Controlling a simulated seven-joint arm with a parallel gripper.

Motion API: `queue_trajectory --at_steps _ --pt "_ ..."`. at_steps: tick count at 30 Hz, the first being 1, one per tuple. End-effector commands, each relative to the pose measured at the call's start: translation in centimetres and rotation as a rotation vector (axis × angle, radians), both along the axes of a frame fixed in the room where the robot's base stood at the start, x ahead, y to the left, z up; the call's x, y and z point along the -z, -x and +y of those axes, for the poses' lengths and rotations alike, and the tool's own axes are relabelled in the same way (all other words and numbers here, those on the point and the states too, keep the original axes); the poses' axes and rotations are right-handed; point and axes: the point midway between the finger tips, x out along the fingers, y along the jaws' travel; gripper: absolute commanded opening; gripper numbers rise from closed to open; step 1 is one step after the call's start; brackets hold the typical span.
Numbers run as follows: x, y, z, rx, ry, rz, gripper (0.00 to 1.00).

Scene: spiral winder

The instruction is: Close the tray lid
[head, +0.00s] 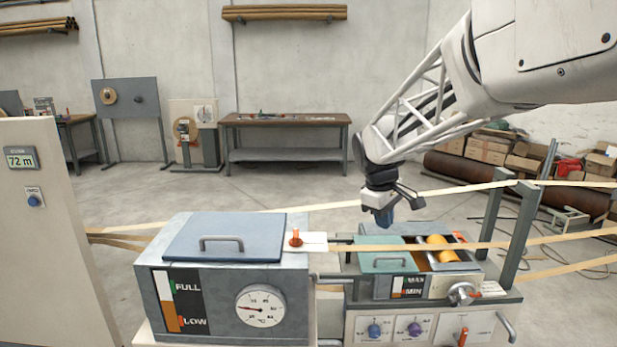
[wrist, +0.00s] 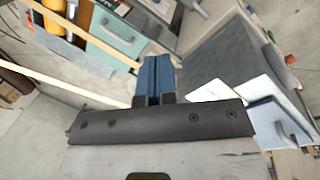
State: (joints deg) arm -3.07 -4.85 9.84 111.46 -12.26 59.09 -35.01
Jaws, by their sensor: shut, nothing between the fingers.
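The tray (head: 400,287) with the MAX/MIN gauge stands on the machine at the lower right of the head view. Its teal lid (head: 380,262), with a bar handle, covers only the left part. The right part is uncovered and shows a yellow-orange roller (head: 438,248). In the wrist view the teal lid (wrist: 108,35) and roller (wrist: 52,28) are at the top left. My gripper (head: 385,218) points down above the back of the tray, apart from the lid. Its blue fingers are together and empty, also in the wrist view (wrist: 153,72).
A larger grey tank (head: 215,300) with a shut blue lid (head: 225,237) stands left of the tray. An orange-red lever (head: 295,237) is between them. Tan strips (head: 470,188) run across behind and over the tray, past dark uprights (head: 522,230) at right.

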Motion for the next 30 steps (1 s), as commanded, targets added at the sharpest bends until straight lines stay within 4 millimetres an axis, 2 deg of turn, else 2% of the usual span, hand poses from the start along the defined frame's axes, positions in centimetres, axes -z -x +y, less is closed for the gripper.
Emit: queue_trajectory --at_steps 3,14,23,30 --pt "-0.6 3.3 -0.2 0.063 -0.022 -0.023 0.0" --pt "-1.1 12.7 -0.7 0.258 -0.092 -0.084 0.0" --pt "-0.3 20.4 -0.9 0.42 -0.153 -0.126 0.0" --pt "1.1 26.3 -0.9 0.548 -0.204 -0.159 0.0"
